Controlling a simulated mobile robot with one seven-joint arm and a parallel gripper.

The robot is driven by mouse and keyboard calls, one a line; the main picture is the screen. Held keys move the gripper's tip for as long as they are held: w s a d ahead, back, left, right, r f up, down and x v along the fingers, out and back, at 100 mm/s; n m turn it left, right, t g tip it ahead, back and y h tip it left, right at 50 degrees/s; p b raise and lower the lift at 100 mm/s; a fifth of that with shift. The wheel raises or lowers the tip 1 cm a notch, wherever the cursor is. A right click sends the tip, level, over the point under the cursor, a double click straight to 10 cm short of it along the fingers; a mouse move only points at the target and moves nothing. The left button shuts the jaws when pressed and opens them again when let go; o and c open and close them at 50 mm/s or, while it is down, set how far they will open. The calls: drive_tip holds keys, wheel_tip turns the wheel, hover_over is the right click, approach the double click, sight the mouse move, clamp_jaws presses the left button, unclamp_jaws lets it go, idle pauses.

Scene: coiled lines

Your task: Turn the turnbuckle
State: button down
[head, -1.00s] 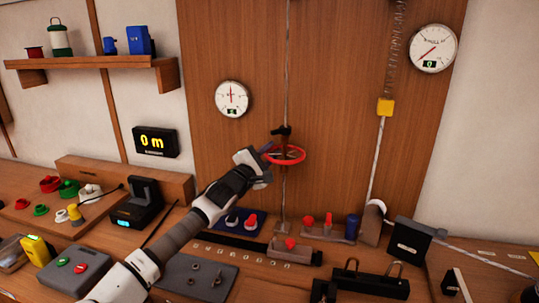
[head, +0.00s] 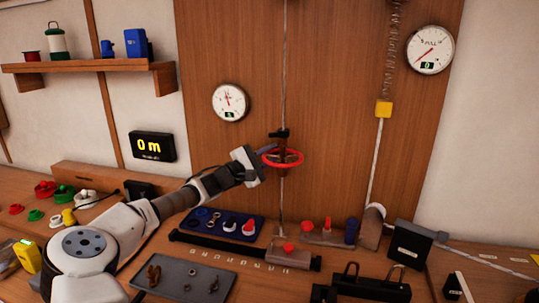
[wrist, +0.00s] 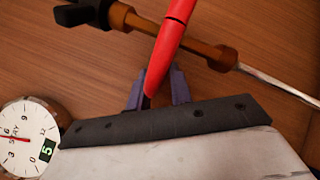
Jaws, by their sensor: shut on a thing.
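The turnbuckle is on a thin vertical line in front of the wooden board, with a red ring (head: 296,163) around its brown body. A black clamp (head: 279,133) is just above it. My gripper (head: 264,160) comes from the left and is shut on the left rim of the ring. In the wrist view the purple fingers (wrist: 158,92) are either side of the red ring (wrist: 172,38), and the turnbuckle's brown body (wrist: 180,40) crosses behind it. The round STAY dial (wrist: 25,136) shows 5 there; it also shows in the head view (head: 231,102).
A PULL dial (head: 430,50) and a spring with a yellow block (head: 384,109) are to the right. A shelf (head: 88,67) is at upper left.

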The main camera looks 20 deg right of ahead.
drive_tip(key=shift+w+d+r+m+g+h, duration=0.1)
drive_tip(key=shift+d+r+m+g+h, duration=0.1)
drive_tip(key=shift+m+g, duration=0.35)
drive_tip(key=shift+w+d+r+m+g+h, duration=0.15)
drive_tip(key=shift+m+g+h, duration=0.1)
drive_tip(key=shift+g, duration=0.6)
drive_tip(key=shift+a, duration=0.1)
drive_tip(key=c, duration=1.3)
unclamp_jaws()
drive_tip(key=shift+c, duration=0.2)
drive_tip(key=shift+s+f, duration=0.1)
drive_tip(key=b+v, duration=0.5)
drive_tip(key=v, duration=0.8)
drive_tip(key=shift+a, duration=0.45)
